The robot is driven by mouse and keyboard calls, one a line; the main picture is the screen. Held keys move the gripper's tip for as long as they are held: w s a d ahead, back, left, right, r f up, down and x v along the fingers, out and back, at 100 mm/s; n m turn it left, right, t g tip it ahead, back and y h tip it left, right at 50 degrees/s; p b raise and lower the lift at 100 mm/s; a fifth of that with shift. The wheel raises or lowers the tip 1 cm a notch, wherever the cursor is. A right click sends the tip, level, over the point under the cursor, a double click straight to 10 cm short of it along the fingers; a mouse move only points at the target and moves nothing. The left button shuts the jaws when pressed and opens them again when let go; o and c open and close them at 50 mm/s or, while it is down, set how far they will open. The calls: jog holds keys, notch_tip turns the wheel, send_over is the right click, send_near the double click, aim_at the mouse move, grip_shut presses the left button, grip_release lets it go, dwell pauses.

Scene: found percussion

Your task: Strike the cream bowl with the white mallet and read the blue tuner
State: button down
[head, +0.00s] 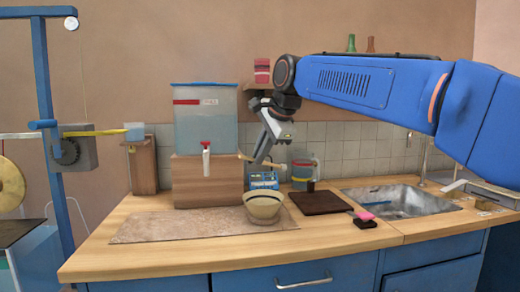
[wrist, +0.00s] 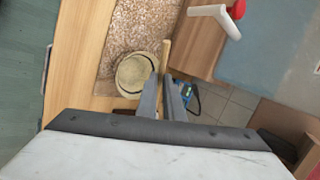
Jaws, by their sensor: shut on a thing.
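The cream bowl (head: 264,209) stands on the speckled mat's right end, with a dark band around it. It also shows in the wrist view (wrist: 131,76), left of my fingers. My gripper (head: 260,158) is above and behind the bowl. In the wrist view its fingers (wrist: 168,84) are shut on a pale wooden handle (wrist: 165,54), which I take as the mallet's. I cannot make out a white head on it. The blue tuner (head: 264,180) stands behind the bowl, and partly shows in the wrist view (wrist: 189,94). Its reading is too small to tell.
A water tank (head: 206,125) with a red-handled tap stands on a wooden box (head: 208,183) left of the bowl. A clear jug (head: 302,173) stands behind a dark board (head: 320,203). The sink (head: 400,202) is right. The speckled mat (head: 170,226) is bare at left.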

dwell(0.3)
notch_tip(320, 180, down, 6)
jog(key=w+g+y, duration=0.1)
jog(key=g, duration=0.1)
notch_tip(320, 180, up, 6)
jog(key=shift+d+m, duration=0.3)
jog(key=shift+d, duration=0.15)
jog(key=shift+w, duration=0.1)
dwell(2.3)
